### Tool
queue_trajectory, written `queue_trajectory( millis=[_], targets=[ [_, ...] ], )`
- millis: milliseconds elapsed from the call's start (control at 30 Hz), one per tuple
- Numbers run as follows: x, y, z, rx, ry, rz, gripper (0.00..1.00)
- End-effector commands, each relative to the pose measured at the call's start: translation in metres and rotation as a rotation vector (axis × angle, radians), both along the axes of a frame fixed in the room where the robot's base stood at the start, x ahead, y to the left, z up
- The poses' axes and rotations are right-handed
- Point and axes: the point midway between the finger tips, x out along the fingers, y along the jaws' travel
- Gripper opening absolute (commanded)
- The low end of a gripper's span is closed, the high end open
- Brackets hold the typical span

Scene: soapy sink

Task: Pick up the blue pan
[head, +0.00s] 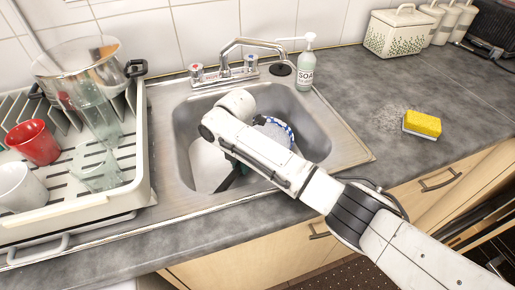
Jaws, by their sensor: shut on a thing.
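My arm reaches over the counter's front edge into the metal sink. My gripper (238,160) is low in the sink, mostly hidden under my forearm, and its fingertips cannot be made out. It is shut on a dark thing that seems to be the blue pan. A black handle-like part (229,181) sticks out below my arm toward the lower left. The pan's body is largely covered by my arm, so its tilt and whether it touches the basin floor cannot be told.
A white dish (207,165) and a blue-and-white patterned rim (277,127) show in the sink (318,140). A dish rack (139,190) stands left, the faucet (247,64) and soap bottle (305,68) behind. A yellow sponge (422,123) lies right, with clear counter around it.

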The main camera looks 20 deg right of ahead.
Motion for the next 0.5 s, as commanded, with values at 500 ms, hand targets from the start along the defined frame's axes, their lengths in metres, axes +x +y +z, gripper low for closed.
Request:
queue_trajectory(
  millis=[500],
  targets=[
    [0.002, 0.0, 0.019, 0.0, -0.009, 0.001, 0.0]
  ],
)
